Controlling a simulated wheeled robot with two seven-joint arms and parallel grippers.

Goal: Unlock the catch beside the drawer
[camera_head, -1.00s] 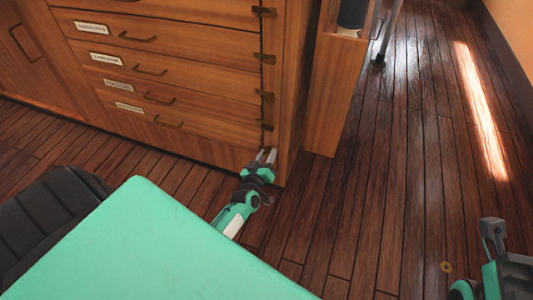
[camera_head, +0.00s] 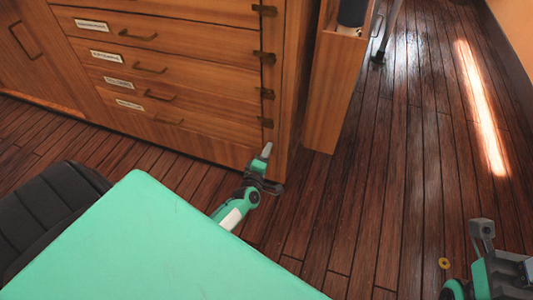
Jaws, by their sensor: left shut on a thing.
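The wooden drawer cabinet (camera_head: 185,82) stands at upper left, with several labelled, closed drawers. Small dark metal catches run down its right edge, the lowest clear one (camera_head: 265,123) just above my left gripper. My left gripper (camera_head: 267,150) is at the cabinet's lower right corner, its fingers together and pointing up. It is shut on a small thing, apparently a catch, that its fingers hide. My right gripper (camera_head: 482,230) is at the lower right, far from the cabinet; its opening is unclear.
A green surface (camera_head: 165,245) fills the lower left, beside a black padded seat (camera_head: 48,215). A wooden post (camera_head: 333,95) stands right of the cabinet. A small yellow ring (camera_head: 444,263) shows near my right gripper. The plank floor (camera_head: 375,190) is open in the middle.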

